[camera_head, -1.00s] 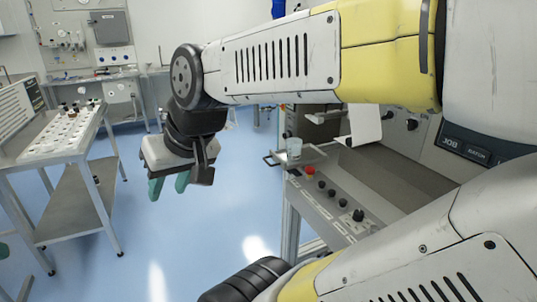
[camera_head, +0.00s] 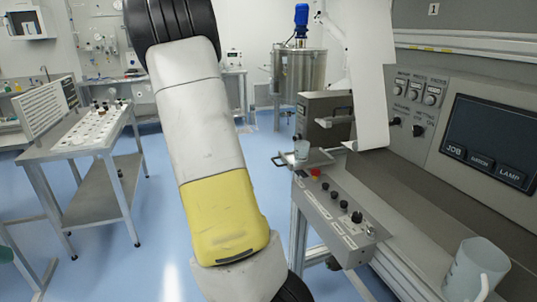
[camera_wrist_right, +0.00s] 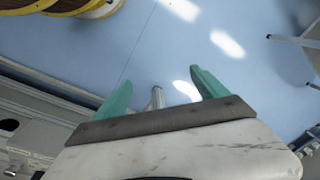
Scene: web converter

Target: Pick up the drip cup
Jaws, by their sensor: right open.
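A small translucent cup (camera_head: 301,150), which looks like the drip cup, stands upright on a small metal tray (camera_head: 318,158) at the front of the machine in the head view. My right gripper (camera_wrist_right: 160,80) is open and empty in the right wrist view. Its two teal fingers are spread over blue floor, and no cup shows between them. In the head view my arm fills the middle, left of the cup, and its gripper is out of the picture. My left gripper is not in view.
A larger translucent jug (camera_head: 478,270) stands at the lower right. A control panel (camera_head: 340,205) with knobs and a red button lies just below the tray. A white sheet (camera_head: 368,75) hangs right of the cup. A steel cart (camera_head: 85,140) stands at the left.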

